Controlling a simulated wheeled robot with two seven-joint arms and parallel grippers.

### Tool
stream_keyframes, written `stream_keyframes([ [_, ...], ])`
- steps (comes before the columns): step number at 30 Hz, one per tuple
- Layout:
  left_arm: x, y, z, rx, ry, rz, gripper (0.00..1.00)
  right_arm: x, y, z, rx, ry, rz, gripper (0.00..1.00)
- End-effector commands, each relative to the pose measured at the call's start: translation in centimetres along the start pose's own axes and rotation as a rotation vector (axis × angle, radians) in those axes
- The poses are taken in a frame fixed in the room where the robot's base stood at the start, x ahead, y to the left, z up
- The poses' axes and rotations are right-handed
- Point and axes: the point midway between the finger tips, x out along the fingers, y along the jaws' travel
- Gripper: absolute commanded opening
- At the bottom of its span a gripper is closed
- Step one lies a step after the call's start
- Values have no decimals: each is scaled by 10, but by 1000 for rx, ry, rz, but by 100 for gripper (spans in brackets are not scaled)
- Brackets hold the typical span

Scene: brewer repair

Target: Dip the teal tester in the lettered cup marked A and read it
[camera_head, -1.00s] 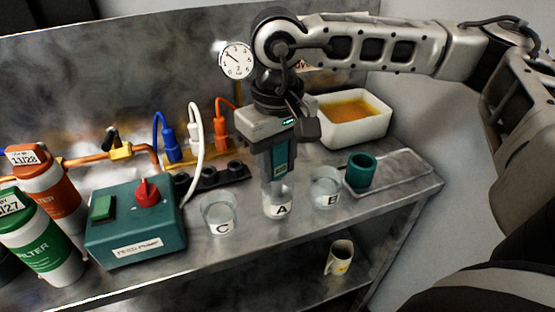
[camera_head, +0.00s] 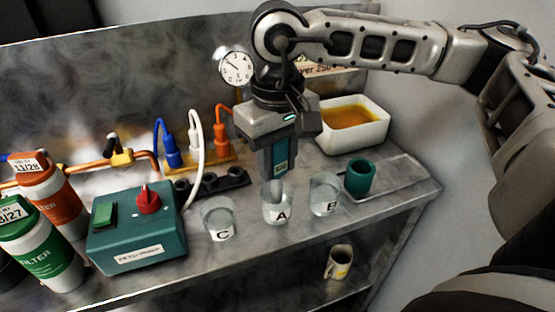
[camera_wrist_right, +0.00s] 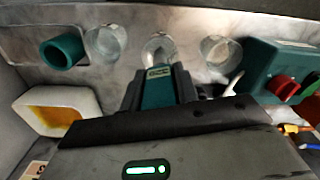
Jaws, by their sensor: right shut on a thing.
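My right gripper (camera_head: 279,160) is shut on the teal tester (camera_head: 281,158), which hangs upright over the cup marked A (camera_head: 277,212). The tester's pale lower end shows at the mouth of this cup; I cannot tell how deep it reaches. In the right wrist view the tester (camera_wrist_right: 158,88) sits between the fingers, with cup A (camera_wrist_right: 158,46) just beyond it. The tester's small display is too small to read. The clear cup marked C (camera_head: 219,219) stands to the left, and the clear cup marked B (camera_head: 325,195) to the right. My left gripper is not in view.
A teal holder (camera_head: 360,178) stands on a tray (camera_head: 405,180) at the right. A white tub (camera_head: 375,138) of amber liquid is behind. A teal box (camera_head: 135,235) with a red knob and the filter canisters (camera_head: 45,240) are left. A mug (camera_head: 339,262) is on the lower shelf.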

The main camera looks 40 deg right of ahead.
Motion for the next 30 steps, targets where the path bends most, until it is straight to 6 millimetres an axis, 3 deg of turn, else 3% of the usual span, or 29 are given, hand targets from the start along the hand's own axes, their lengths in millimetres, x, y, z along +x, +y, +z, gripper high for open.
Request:
stream_keyframes([
  [30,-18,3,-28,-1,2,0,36,-53,0,0,0,0,0,7],
])
